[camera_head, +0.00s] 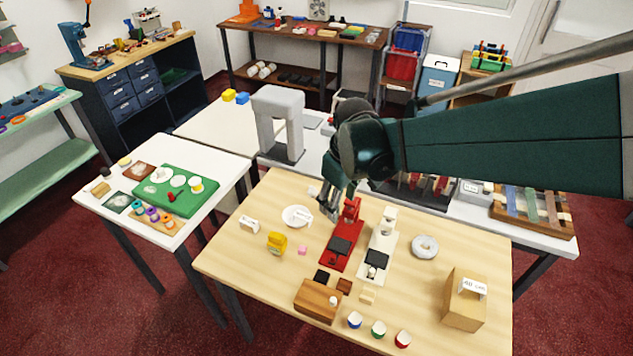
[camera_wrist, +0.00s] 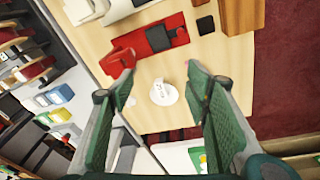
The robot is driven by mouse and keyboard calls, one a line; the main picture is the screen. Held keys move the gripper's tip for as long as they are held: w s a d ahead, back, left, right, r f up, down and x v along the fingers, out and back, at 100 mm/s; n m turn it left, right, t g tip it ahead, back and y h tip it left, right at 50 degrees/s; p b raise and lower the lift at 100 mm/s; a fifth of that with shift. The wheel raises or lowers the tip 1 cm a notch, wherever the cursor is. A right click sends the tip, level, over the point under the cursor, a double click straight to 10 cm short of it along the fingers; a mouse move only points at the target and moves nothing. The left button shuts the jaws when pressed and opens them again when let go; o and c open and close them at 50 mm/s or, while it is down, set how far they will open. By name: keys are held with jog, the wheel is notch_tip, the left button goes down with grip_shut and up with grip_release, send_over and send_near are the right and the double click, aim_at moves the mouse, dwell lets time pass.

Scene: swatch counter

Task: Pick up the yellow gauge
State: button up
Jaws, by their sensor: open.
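The yellow gauge (camera_head: 277,242) stands on the light wooden table in the head view, left of the red press (camera_head: 342,244) and just in front of the white dish (camera_head: 292,217). I cannot make it out in the wrist view, where a finger covers part of the table. My gripper (camera_head: 331,201) is above the table's back part, near the red press's upright end and right of the dish. In the wrist view my gripper (camera_wrist: 164,84) has its fingers wide apart with nothing held; the white dish (camera_wrist: 164,94) shows between them.
A small pink piece (camera_head: 303,251) lies right of the gauge, and a white labelled block (camera_head: 249,224) stands to its left. A wooden block (camera_head: 317,300) is in front. A white press (camera_head: 382,247), a grey ring (camera_head: 425,246) and a cardboard box (camera_head: 463,302) stand farther right.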

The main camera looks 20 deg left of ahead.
jog(key=s+a+f+n, duration=0.2)
jog(key=a+f+n, duration=0.1)
jog(key=a+f, duration=0.55)
jog(key=n+g+h, duration=0.1)
jog(key=n+g, duration=0.1)
send_over(277, 241)
jog(key=w+a, duration=0.1)
jog(key=w, duration=0.1)
jog(key=f, duration=0.5)
jog(key=shift+s+a, duration=0.15)
jog(key=shift+s, duration=0.1)
jog(key=shift+f, duration=0.1)
jog(key=shift+f+b, duration=0.3)
jog(key=shift+f, duration=0.95)
jog(key=shift+f, duration=0.1)
jog(key=shift+s+f+b, duration=0.1)
jog(key=shift+f+b, duration=0.25)
jog(key=shift+f, duration=2.15)
jog(key=shift+c, duration=0.5)
